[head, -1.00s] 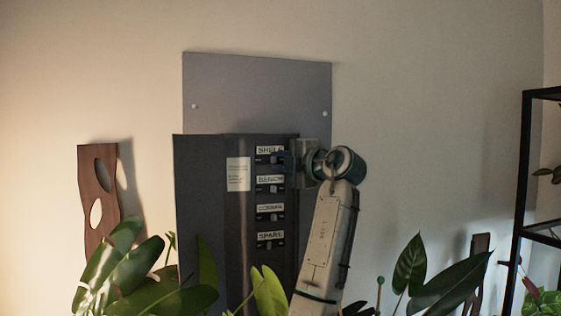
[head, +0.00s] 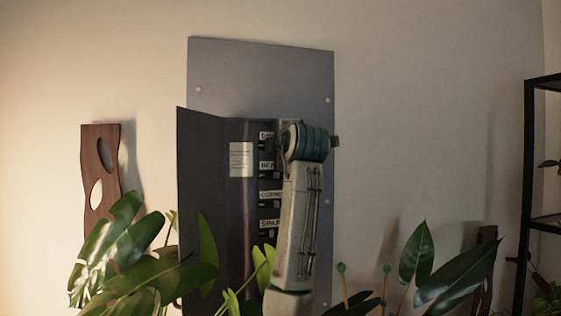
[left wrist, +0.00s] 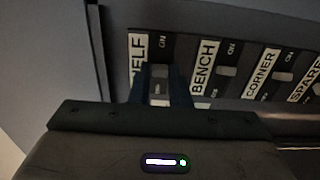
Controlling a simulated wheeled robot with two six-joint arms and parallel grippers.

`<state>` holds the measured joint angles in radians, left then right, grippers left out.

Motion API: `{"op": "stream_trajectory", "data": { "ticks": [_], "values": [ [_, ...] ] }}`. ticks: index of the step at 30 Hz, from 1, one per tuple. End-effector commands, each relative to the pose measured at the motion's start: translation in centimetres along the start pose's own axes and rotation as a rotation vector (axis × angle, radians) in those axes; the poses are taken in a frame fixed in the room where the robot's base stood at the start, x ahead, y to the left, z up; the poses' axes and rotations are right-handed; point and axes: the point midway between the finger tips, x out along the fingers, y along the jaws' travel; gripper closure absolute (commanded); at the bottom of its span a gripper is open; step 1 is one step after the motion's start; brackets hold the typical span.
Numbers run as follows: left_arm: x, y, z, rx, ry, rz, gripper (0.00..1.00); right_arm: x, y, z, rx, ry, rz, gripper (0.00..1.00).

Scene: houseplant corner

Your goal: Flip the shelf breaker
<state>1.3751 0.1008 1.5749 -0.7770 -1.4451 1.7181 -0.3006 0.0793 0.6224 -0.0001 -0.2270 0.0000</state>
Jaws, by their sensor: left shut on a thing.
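The shelf breaker (left wrist: 159,86) is the first in a row of breakers. Its label (left wrist: 138,58) is partly hidden behind my finger in the left wrist view. My left gripper (left wrist: 160,92) has its two dark fingers on either side of this breaker's switch, shut on it. In the head view, my left gripper (head: 277,143) is at the top of the breaker column, and my wrist hides part of the labels. Whether the switch is on or off cannot be made out. My right gripper is not in view.
The bench (left wrist: 227,71), corner (left wrist: 283,77) and spare breakers follow in the row, close beside my fingers. The grey panel door (head: 205,190) stands open at left. Large plant leaves (head: 120,250) fill the foreground below. A black rack (head: 530,180) stands at far right.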

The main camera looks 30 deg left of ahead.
Motion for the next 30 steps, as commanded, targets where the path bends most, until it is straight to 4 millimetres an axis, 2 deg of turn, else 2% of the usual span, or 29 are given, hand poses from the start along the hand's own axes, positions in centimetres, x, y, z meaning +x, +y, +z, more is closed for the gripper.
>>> {"op": "stream_trajectory", "data": {
  "ticks": [1,3,12,30],
  "values": [
    [0.1,-0.6,-0.4,-0.002,-0.033,0.000,1.00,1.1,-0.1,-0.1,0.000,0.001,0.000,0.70],
    [0.1,-0.5,-0.6,-0.001,-0.086,0.000,1.00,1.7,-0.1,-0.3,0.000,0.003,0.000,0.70],
    [0.2,-0.4,-1.1,0.001,-0.257,-0.003,1.00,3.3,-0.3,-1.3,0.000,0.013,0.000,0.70],
    [0.3,-0.1,-1.3,0.001,-0.330,-0.006,1.00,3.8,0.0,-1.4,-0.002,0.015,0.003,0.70]
  ]
}}
